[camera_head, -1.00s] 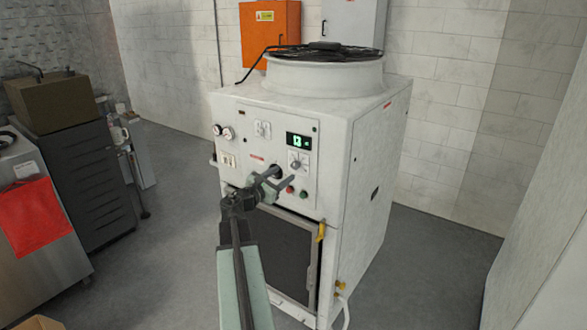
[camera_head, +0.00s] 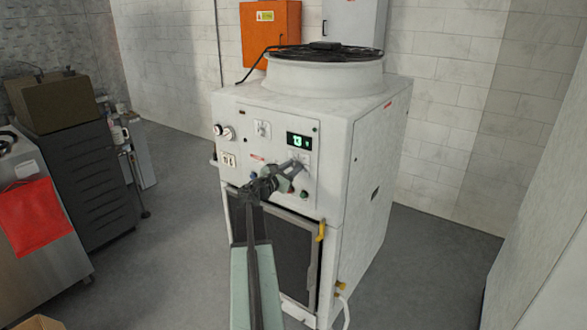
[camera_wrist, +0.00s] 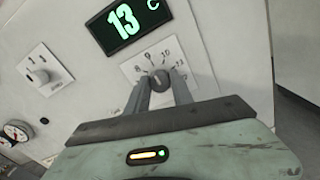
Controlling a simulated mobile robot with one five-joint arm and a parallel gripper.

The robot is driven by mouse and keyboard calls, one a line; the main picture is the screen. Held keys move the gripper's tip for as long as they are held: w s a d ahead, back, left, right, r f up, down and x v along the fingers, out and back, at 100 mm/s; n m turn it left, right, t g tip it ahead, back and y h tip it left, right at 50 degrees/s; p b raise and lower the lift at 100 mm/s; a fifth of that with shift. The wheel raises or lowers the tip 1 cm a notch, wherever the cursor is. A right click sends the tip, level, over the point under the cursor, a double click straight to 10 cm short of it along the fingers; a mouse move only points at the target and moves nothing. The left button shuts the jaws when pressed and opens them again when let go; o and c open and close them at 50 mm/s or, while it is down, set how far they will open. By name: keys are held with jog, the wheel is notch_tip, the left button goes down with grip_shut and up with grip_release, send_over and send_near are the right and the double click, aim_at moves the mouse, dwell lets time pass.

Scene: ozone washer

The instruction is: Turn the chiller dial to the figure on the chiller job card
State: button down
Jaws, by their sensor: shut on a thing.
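The white chiller (camera_head: 370,170) stands in the middle of the head view, with a control panel on its front. Its dial (camera_wrist: 160,82) is a small dark knob over a white numbered scale plate (camera_wrist: 170,55) in the wrist view. The lit display (camera_wrist: 124,20) above it reads 13 C. My gripper (camera_wrist: 162,88) is shut on the dial, one finger on each side; in the head view my gripper (camera_head: 297,169) is at the panel below the display. The knob's exact pointer setting is too small to read. I cannot make out a job card.
Another rotary switch (camera_wrist: 45,70) and gauges (camera_wrist: 16,131) are left of the dial. A yellow handle (camera_head: 320,231) is on the lower front. A dark drawer cabinet (camera_head: 90,180) stands left; the floor between is clear.

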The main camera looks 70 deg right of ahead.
jog(key=shift+a+f+m, duration=0.15)
jog(key=shift+m, duration=1.75)
jog(key=m, duration=0.4)
jog(key=shift+s+m, duration=0.1)
jog(key=shift+m, duration=3.8)
jog(key=c, duration=1.1)
grip_release()
